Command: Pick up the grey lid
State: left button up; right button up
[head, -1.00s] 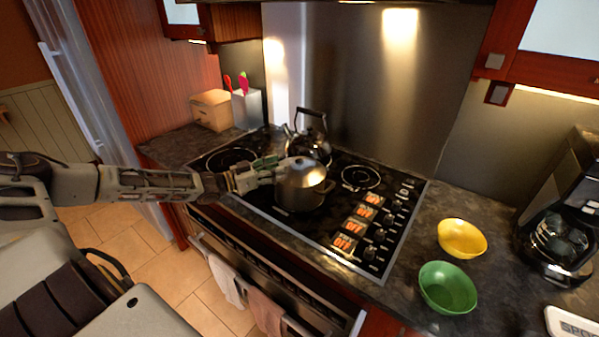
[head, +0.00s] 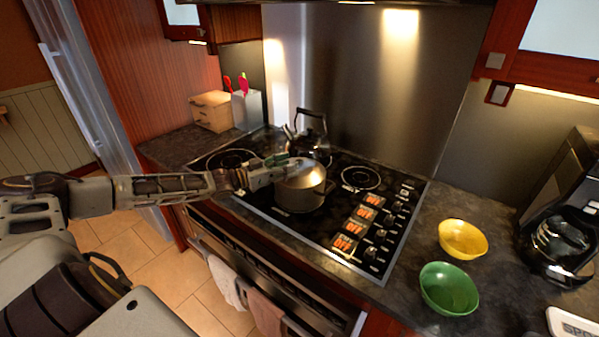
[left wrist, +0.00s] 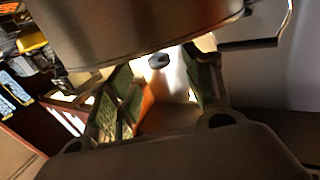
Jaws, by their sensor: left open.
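The grey lid (head: 303,174) sits on a grey metal pot (head: 300,198) on the cooktop. My left gripper (head: 287,163) is at the left rim of the lid, near its top, with its fingers pointing right. In the left wrist view the open green-padded fingers (left wrist: 160,92) are spread below a large metal surface, which looks like the pot or lid (left wrist: 140,28). A small dark knob-like piece (left wrist: 158,61) shows between the fingertips. Whether the fingers touch the lid cannot be told. My right gripper is not in view.
A kettle (head: 311,138) stands just behind the pot. A yellow bowl (head: 462,239) and a green bowl (head: 448,289) sit on the counter to the right, near a coffee maker (head: 560,235). A wooden box (head: 211,111) is at the back left.

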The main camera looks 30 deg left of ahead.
aim_at(300, 161)
pick_arm(q)
jog(key=shift+w+d, duration=0.1)
jog(key=shift+w, duration=0.05)
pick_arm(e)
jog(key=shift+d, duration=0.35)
pick_arm(q)
jog(key=shift+w, duration=0.15)
jog(key=shift+w+d, duration=0.4)
jog(key=shift+w, duration=0.15)
jog(key=shift+w+d, duration=0.2)
jog(key=shift+w, duration=0.15)
jog(key=shift+w+d, duration=0.3)
jog(key=shift+w, duration=0.25)
jog(key=shift+w+d, duration=0.2)
jog(key=shift+w, duration=0.2)
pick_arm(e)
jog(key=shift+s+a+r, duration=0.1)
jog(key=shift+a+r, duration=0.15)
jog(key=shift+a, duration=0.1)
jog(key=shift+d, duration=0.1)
pick_arm(q)
jog(key=shift+c, duration=0.4)
